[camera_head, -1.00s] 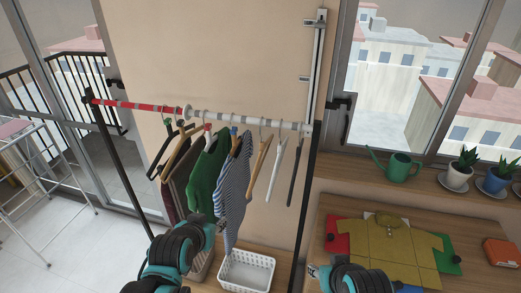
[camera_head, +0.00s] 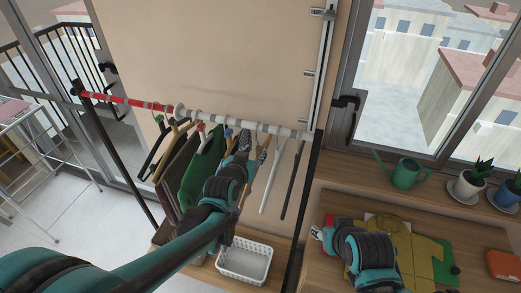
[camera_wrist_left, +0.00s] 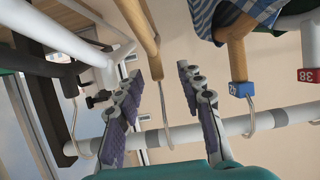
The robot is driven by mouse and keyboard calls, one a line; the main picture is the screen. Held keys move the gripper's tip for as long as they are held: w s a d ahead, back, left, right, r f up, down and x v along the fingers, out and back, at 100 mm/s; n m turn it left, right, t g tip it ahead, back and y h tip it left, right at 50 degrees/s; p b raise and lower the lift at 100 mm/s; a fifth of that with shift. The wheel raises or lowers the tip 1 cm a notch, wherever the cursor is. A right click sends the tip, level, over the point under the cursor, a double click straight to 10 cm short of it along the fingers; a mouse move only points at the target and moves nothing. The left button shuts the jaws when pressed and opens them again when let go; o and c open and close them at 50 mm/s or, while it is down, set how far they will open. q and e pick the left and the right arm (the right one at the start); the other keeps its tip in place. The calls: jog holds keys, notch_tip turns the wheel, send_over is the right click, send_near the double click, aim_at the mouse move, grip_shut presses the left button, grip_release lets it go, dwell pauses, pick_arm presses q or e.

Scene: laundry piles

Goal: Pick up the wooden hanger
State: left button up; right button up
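The bare wooden hanger (camera_wrist_left: 142,38) hangs by its metal hook from the pale rail, between the clothes and a white hanger. In the head view my arm and gripper cover most of it; a tan piece (camera_head: 244,194) shows. My left gripper (camera_head: 254,155) is raised at the rail. In the left wrist view its purple-padded fingers (camera_wrist_left: 160,92) are open, one on each side of the hanger's neck and hook, with gaps on both sides. My right gripper (camera_head: 320,234) is low over the table at right, small and partly hidden by its arm.
A wooden hanger with a blue size tag (camera_wrist_left: 240,89) and checked cloth hangs close beside. A white hanger (camera_head: 271,180) and a dark hanger (camera_head: 293,180) hang on the other side. A white basket (camera_head: 245,276) stands below. A yellow shirt (camera_head: 405,245) lies on the table.

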pick_arm(q)
jog(key=b+x, duration=0.1)
jog(key=x, duration=0.7)
jog(key=shift+s+d+f, duration=0.1)
jog(key=shift+s+d, duration=0.05)
jog(key=shift+s, duration=0.15)
jog(key=shift+c, duration=0.6)
grip_shut()
